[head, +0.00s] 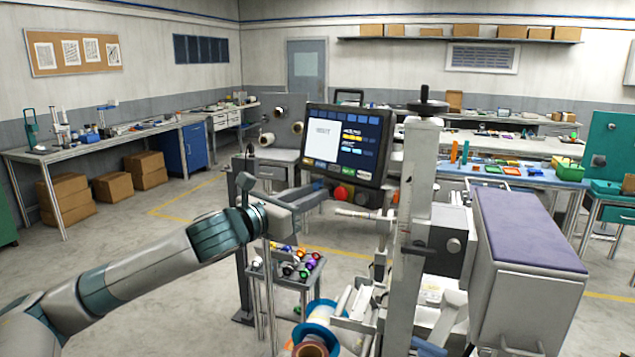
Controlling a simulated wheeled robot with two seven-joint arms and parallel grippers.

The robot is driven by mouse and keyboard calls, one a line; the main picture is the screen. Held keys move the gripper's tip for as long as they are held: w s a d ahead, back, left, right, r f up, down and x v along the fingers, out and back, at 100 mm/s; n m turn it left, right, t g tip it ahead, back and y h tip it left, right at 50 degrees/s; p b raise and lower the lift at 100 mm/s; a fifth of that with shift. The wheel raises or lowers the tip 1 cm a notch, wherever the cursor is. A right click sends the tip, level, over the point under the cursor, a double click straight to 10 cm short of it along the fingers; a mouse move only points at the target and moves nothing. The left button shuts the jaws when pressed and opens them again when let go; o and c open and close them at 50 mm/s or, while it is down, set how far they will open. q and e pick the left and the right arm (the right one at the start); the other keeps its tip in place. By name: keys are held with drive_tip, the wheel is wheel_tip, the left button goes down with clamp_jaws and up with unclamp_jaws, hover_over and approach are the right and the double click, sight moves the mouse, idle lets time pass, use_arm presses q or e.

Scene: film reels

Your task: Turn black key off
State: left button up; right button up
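A dark monitor (346,140) with a lit screen stands in front of me on the machine. A control strip along its lower edge carries a round red button (343,193) and several small controls. A small dark control (362,198) sits right of the red button; I cannot tell whether it is the black key or how it is turned. My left gripper (292,197) is at the end of the arm from the left, left of and slightly below the strip. It looks apart from the controls; its fingers are too small to read. I cannot make out my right gripper.
A pale upright column (415,210) with a black handwheel (426,103) stands right of the monitor. A grey box with a purple top (525,225) juts out at right. Below are a blue-rimmed reel (318,335) and a small cart (285,290) with colored spools.

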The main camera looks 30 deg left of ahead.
use_arm(q)
drive_tip(key=shift+w+d+p, duration=0.15)
drive_tip(key=shift+w+p, duration=0.25)
drive_tip(key=shift+w, duration=1)
clamp_jaws()
